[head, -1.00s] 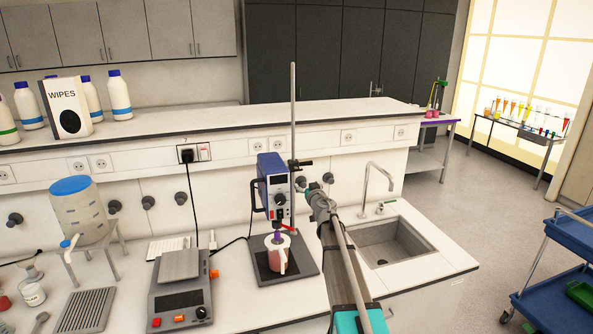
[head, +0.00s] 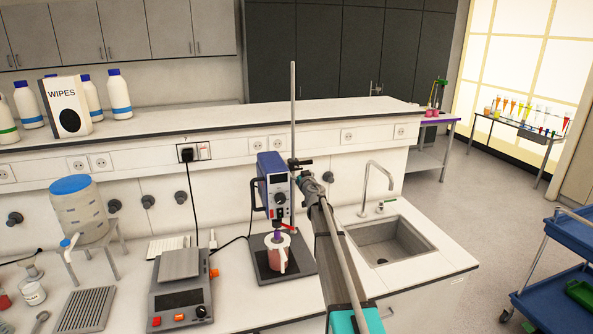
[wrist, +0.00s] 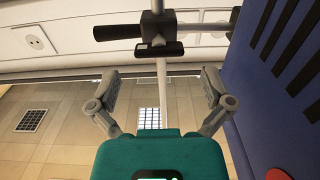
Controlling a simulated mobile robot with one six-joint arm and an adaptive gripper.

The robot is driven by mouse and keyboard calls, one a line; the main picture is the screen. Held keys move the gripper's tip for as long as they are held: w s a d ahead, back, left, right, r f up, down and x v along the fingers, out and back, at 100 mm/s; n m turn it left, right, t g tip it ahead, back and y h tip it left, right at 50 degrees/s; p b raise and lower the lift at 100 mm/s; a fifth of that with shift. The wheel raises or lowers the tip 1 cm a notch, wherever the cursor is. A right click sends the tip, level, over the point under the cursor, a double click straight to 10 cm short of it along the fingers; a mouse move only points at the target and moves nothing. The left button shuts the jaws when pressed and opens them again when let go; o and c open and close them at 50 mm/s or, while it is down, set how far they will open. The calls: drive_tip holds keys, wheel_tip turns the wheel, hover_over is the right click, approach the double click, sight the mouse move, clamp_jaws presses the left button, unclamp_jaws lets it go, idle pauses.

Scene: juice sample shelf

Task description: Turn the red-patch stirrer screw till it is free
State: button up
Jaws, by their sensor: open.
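The stirrer (head: 272,185) is a blue box with a pale front, held on an upright metal rod (head: 293,110). In the wrist view its blue side (wrist: 290,75) fills the right, with part of a red patch (wrist: 279,173) at the bottom edge. A black clamp (wrist: 157,22) sits on the rod, and a black screw knob (wrist: 158,49) faces me. The clamp also shows in the head view (head: 296,162). My gripper (wrist: 160,76) is open and empty, its fingers apart on either side below the knob, not touching it. In the head view the arm hides part of the stand.
The raised shelf (head: 220,125) runs behind.

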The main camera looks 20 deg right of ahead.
sight(297, 169)
drive_tip(key=shift+w, duration=2.25)
drive_tip(key=c, duration=1)
drive_tip(key=shift+c, duration=0.2)
